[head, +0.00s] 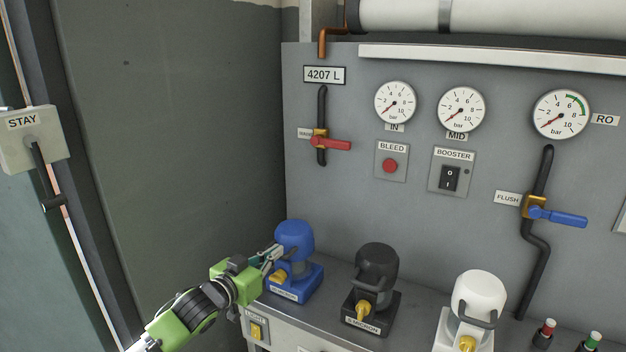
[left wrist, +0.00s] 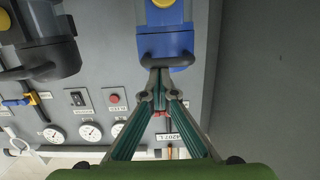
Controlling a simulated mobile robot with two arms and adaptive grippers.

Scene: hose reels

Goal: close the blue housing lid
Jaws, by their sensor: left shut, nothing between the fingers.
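The blue housing (head: 293,240) stands at the left end of the bench, with a rounded blue top over a greyish middle and a blue base. Its yellow knob (head: 278,276) is at the front left. The rounded top sits upright over the middle; whether it is fully seated I cannot tell. My left gripper (head: 277,253) is shut and empty, its tips at the left front of the housing. In the left wrist view, the tips (left wrist: 160,76) are close to the dark handle bar of the blue housing (left wrist: 167,45); contact is unclear. My right gripper is not in view.
A black housing (head: 376,262) and a white housing (head: 480,292) stand to the right on the bench. Gauges, a red-handled valve (head: 330,143) and a blue-handled valve (head: 557,216) are on the panel behind. A dark wall (head: 180,150) is at left.

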